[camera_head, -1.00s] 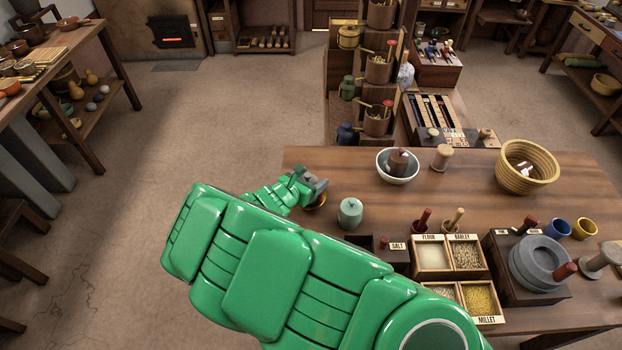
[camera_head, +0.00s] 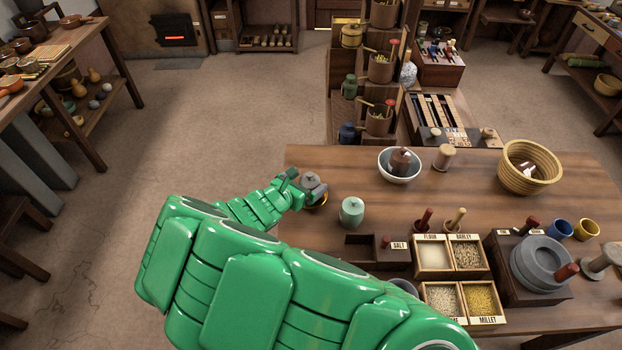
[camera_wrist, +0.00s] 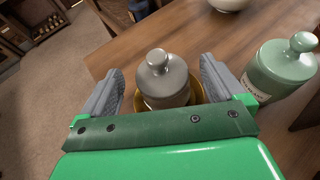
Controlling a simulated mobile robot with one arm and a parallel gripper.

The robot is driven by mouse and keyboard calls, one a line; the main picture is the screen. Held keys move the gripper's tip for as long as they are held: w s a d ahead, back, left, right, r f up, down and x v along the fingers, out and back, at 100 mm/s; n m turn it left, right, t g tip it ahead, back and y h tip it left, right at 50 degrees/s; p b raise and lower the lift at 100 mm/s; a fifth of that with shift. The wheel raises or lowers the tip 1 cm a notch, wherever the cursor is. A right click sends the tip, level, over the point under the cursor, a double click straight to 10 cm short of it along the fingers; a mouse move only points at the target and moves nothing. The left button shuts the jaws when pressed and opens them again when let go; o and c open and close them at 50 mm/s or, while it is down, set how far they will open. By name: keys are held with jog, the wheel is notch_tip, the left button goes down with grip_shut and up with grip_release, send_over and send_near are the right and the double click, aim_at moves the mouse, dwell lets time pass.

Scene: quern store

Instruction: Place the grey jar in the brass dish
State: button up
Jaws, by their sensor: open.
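The grey jar (camera_head: 314,184), lidded with a round knob, stands upright in the brass dish (camera_head: 320,202) at the table's near-left edge. In the wrist view the grey jar (camera_wrist: 163,78) is between my two fingers, and the yellow rim of the brass dish (camera_wrist: 197,92) shows around its lower part. Its base is hidden. My gripper (camera_wrist: 161,66) is open, with a finger on each side of the jar and a visible gap to each. In the head view my gripper (camera_head: 298,187) reaches the jar from the left.
A pale green lidded jar (camera_head: 351,212) stands close to the right of the dish. Behind are a white-and-teal bowl (camera_head: 399,176) with a brown jar and a wooden-topped pot (camera_head: 444,157). Grain boxes (camera_head: 433,258) lie to the right. The table's left edge is close.

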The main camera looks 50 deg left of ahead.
jog(key=shift+v, duration=1.9)
